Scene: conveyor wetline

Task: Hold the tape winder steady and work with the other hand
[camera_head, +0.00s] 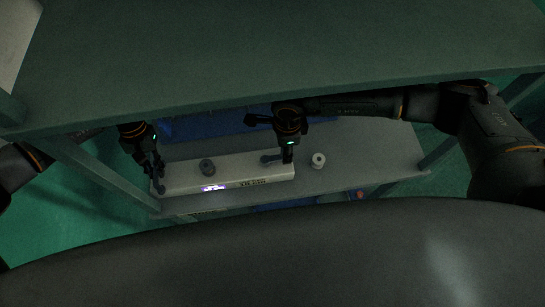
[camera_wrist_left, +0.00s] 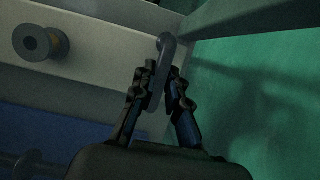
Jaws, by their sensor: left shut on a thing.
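The tape winder (camera_head: 228,178) is a long white box lying on the grey shelf, with a small lit display and dark lettering on its front. A dark grey spool (camera_head: 207,167) sits on it; the spool also shows in the left wrist view (camera_wrist_left: 36,44). My left gripper (camera_head: 156,178) is at the winder's left end. In the left wrist view my left gripper (camera_wrist_left: 160,88) is shut on a grey rounded handle (camera_wrist_left: 165,48). My right gripper (camera_head: 287,158) points down at the winder's right end, beside a small dark grey part (camera_head: 270,159); its fingers are too dark to read.
A white roll (camera_head: 318,160) stands on the shelf (camera_head: 375,150) right of the winder. The shelf is clear further right. A wide grey upper panel (camera_head: 270,50) overhangs the work area, with slanted frame posts at both sides. Blue surfaces (camera_head: 200,128) lie behind.

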